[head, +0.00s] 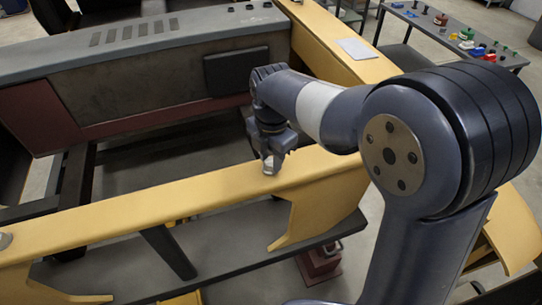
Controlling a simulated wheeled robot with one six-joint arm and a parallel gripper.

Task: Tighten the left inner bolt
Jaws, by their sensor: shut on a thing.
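My gripper (271,158) points down at the top of the near yellow beam, right of the middle of its visible length. It is shut on a small pale metal bolt (270,168) at the beam's top face. The jaws hide most of this bolt, and its thread and seating are too small to tell. A second round metal bolt head (5,240) sits on the same yellow beam (160,205) at the left picture edge. I cannot tell from this view which of the two is the left inner one.
A grey and dark red machine body (150,80) stands behind the beam, with an open gap between. Another yellow beam (330,45) runs at the back right, with a pale flat sheet (357,48) on it. A table (440,35) with small coloured parts stands at the top right.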

